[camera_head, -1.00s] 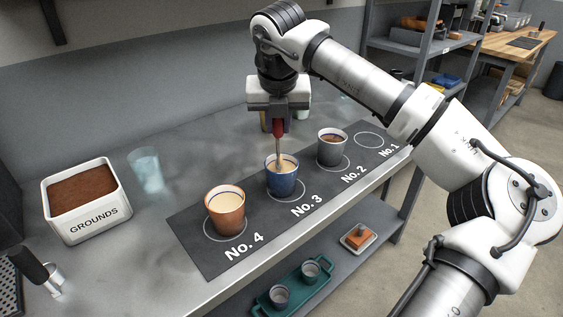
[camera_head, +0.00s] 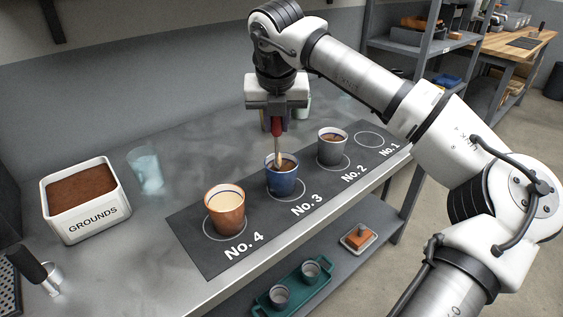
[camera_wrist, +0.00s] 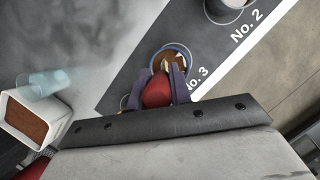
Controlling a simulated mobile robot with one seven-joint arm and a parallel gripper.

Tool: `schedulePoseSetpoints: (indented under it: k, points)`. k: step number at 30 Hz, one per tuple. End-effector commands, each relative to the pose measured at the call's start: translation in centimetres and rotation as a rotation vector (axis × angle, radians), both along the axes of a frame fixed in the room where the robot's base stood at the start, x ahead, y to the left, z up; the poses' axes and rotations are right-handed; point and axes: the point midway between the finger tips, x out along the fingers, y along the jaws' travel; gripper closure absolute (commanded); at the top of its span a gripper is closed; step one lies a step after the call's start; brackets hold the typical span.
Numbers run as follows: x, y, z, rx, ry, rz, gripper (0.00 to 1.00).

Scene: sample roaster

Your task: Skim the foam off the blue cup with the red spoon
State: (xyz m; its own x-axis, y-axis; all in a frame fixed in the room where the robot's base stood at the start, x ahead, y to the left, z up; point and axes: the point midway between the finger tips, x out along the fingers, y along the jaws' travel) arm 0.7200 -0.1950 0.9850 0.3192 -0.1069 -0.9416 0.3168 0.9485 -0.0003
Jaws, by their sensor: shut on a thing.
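The blue cup (camera_head: 282,185) stands upright at the No. 3 ring on the dark mat. My gripper (camera_head: 277,122) is above it, shut on the red handle of the spoon (camera_head: 276,127). The spoon points down, its lower end in the cup's mouth. The cup's surface is dark brown on the right, with pale foam at the left around the spoon. In the wrist view the red spoon handle (camera_wrist: 157,92) shows between the fingers, and the blue cup (camera_wrist: 176,50) shows brown with pale patches. The spoon's bowl is hard to make out.
The No. 1 ring (camera_head: 370,140) is empty. A glass (camera_head: 146,170) and a white grounds bin (camera_head: 93,222) stand left.

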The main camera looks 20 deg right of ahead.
Motion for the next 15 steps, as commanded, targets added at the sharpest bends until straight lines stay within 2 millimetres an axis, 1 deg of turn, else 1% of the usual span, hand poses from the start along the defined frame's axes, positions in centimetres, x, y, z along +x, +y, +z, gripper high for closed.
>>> schedulePoseSetpoints:
  k: [9,12,15]
  points:
    - [-0.7,-2.0,0.0,0.001,0.0,-0.002,1.0]
    - [-0.7,-2.1,0.0,0.0,0.0,-0.001,1.0]
    - [-0.6,-1.9,0.0,0.0,-0.001,0.0,1.0]
